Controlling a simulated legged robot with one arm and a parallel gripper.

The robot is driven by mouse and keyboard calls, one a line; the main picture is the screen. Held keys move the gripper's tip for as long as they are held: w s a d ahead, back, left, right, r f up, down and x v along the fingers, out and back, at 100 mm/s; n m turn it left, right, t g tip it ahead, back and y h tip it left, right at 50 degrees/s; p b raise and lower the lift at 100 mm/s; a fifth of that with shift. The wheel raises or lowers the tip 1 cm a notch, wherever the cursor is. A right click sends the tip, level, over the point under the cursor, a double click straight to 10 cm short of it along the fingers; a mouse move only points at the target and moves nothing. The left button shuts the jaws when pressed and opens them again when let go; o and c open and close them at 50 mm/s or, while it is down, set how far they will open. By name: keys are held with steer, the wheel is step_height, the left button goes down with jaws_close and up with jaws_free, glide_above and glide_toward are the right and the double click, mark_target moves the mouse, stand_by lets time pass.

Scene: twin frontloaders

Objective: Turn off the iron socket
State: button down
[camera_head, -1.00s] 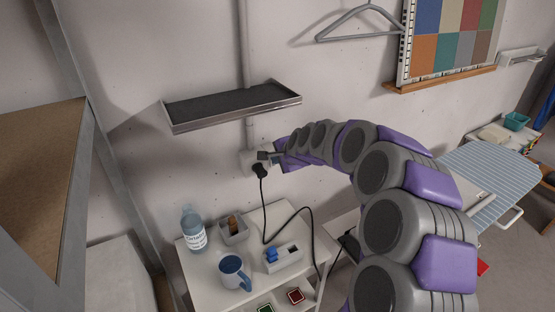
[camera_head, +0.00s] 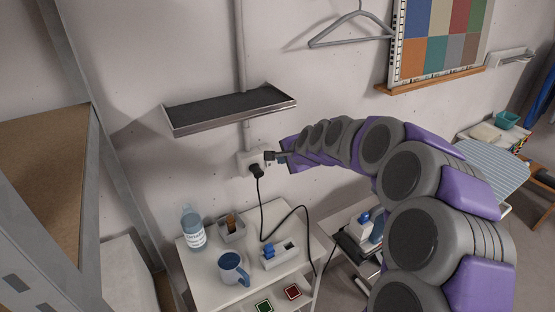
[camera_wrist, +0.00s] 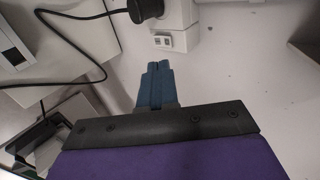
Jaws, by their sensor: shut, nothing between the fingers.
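The white wall socket (camera_head: 247,163) is on the wall below the shelf, with a black plug (camera_head: 256,171) in it and a cord hanging down. In the wrist view the socket box (camera_wrist: 181,14) is at the top, with the black plug (camera_wrist: 146,9) at its left. A small pale double element (camera_wrist: 162,41), perhaps the switch, shows on its lower part; its position cannot be read. My gripper (camera_head: 270,155) is shut and empty, its tips close to the socket's right side. In the wrist view its blue fingers (camera_wrist: 158,66) point toward the socket; contact cannot be told.
A wall shelf (camera_head: 230,109) is just above the socket. A white side table (camera_head: 207,266) below holds a bottle (camera_head: 192,229), a mug (camera_head: 233,268) and small containers. A white-and-blue iron (camera_head: 365,226) stands right of it. An ironing board (camera_head: 490,175) is further right.

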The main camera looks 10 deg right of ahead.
steer(key=v, duration=0.3)
steer(key=w+r+p+v, duration=0.1)
steer(key=v, duration=0.1)
steer(key=shift+s+d+r, duration=0.1)
steer(key=shift+s+r, duration=0.1)
steer(key=shift+s, duration=0.1)
steer(key=s+a+f+n+g, duration=0.1)
steer(key=s+a+n+g, duration=0.35)
steer(key=s, duration=0.75)
steer(key=s+f+n+g+h, duration=0.1)
steer(key=s+f+n+g, duration=0.2)
steer(key=s, duration=1.3)
steer(key=s+d+f+n+g+h, duration=0.1)
steer(key=s+n, duration=0.6)
steer(key=s, duration=1)
step_height(320, 180, down, 3)
steer(key=g+h, duration=0.1)
steer(key=g, duration=0.1)
steer(key=shift+s+g, duration=0.35)
steer(key=shift+d, duration=0.1)
